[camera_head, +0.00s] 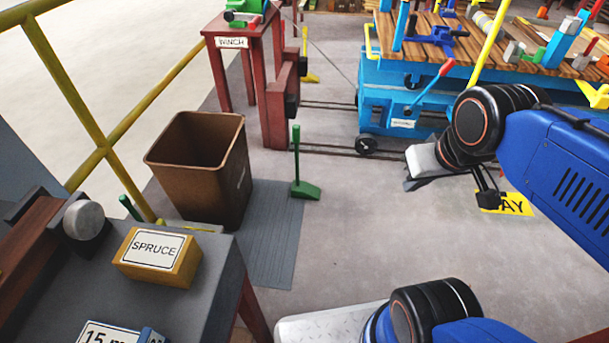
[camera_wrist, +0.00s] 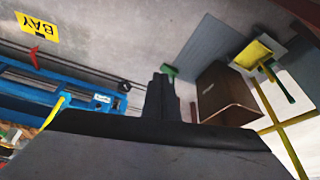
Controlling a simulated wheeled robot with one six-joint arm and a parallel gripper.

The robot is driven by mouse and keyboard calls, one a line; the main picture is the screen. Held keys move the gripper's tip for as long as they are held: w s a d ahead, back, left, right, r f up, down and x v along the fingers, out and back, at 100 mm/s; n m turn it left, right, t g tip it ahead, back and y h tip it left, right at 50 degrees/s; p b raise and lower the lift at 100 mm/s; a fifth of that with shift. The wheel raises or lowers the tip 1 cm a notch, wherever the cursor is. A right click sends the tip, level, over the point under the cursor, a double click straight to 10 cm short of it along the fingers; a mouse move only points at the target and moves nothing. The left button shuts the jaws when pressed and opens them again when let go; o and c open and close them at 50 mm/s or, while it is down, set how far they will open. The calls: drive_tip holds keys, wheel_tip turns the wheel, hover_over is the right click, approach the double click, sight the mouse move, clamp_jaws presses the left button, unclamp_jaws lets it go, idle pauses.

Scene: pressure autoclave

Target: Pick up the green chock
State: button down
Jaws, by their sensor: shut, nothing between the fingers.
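The green chock (camera_head: 306,190) stands on the floor near the centre of the head view, a low wedge with a tall upright green handle (camera_head: 296,150). It sits right of the brown bin. In the wrist view the green chock (camera_wrist: 170,71) shows just beyond the fingertips, partly hidden by them. My gripper (camera_head: 409,185) is to the right of the chock in the head view, apart from it and pointing towards it. Its fingers are together and empty in the wrist view (camera_wrist: 161,78).
A brown bin (camera_head: 190,170) stands left of the chock on a grey floor mat (camera_head: 272,250). A red winch table (camera_head: 272,80) and a blue cart (camera_head: 380,90) on rails stand behind. A yellow chock (camera_head: 309,77) is near the rails. The floor between gripper and chock is clear.

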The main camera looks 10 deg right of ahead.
idle(0.4)
